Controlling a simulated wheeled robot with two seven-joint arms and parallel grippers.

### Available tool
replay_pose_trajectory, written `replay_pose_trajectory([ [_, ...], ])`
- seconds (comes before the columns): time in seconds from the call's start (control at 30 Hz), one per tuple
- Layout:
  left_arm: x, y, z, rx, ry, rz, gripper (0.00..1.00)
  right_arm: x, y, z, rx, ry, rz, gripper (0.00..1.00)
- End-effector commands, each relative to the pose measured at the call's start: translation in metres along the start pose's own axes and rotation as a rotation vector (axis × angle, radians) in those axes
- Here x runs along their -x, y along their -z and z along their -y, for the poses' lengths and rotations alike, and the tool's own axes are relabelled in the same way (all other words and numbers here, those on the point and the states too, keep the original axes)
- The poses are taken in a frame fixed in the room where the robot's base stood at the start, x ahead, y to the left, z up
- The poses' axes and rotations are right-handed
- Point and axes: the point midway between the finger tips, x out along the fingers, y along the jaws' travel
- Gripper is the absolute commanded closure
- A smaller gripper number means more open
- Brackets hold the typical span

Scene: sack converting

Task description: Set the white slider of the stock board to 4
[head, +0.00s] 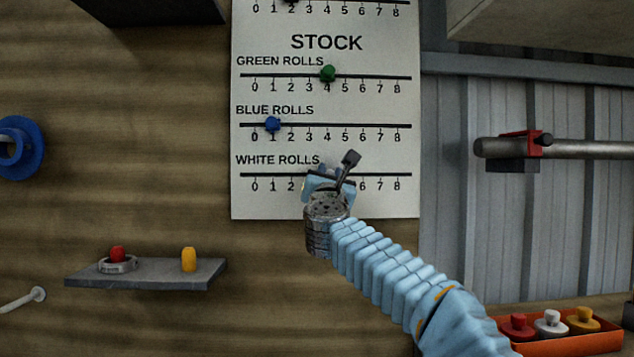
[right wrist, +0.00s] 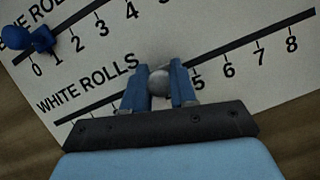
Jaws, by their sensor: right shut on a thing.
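The stock board (head: 390,215) hangs on the wooden wall, with green, blue and white rows. My right gripper (head: 328,176) is at the white row and covers its middle; the white slider is hidden there. In the right wrist view my right gripper (right wrist: 159,70) is shut on the white slider's pale round knob (right wrist: 159,82), one blue finger on each side. The knob is just left of the 5 mark, around the 4 position, whose number is covered by the gripper. My left gripper is not in view.
The green slider (head: 328,73) is at 4 and the blue slider (head: 272,124) at 1, just above the white row. A grey shelf (head: 150,278) is at left; an orange tray (head: 570,345) with knobs is at lower right.

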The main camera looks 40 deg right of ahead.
Motion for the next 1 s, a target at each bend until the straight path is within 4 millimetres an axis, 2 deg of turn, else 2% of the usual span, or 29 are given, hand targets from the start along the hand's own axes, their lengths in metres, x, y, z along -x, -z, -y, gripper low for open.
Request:
replay_pose_trajectory([
  [0.17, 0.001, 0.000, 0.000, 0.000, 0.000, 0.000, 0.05, 0.000, 0.000, -0.001, 0.000, -0.001, -0.001, 1.00],
  [0.2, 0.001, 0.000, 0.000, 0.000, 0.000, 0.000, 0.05, 0.000, 0.000, -0.001, 0.000, -0.001, -0.001, 0.68],
  [0.33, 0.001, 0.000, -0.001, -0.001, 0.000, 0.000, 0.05, 0.000, 0.000, -0.001, 0.000, -0.001, -0.001, 0.48],
  [0.6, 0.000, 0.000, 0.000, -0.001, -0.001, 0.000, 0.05, 0.001, 0.001, -0.001, 0.000, -0.001, -0.001, 0.48],
  [0.7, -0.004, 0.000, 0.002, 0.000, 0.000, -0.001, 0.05, 0.006, 0.002, -0.001, -0.001, -0.001, -0.001, 0.48],
  [0.87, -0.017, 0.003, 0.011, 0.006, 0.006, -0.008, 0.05, 0.035, 0.004, 0.001, -0.002, -0.002, 0.000, 0.48],
  [1.0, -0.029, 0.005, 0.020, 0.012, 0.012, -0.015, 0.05, 0.071, 0.004, 0.001, -0.003, -0.003, 0.000, 0.48],
])
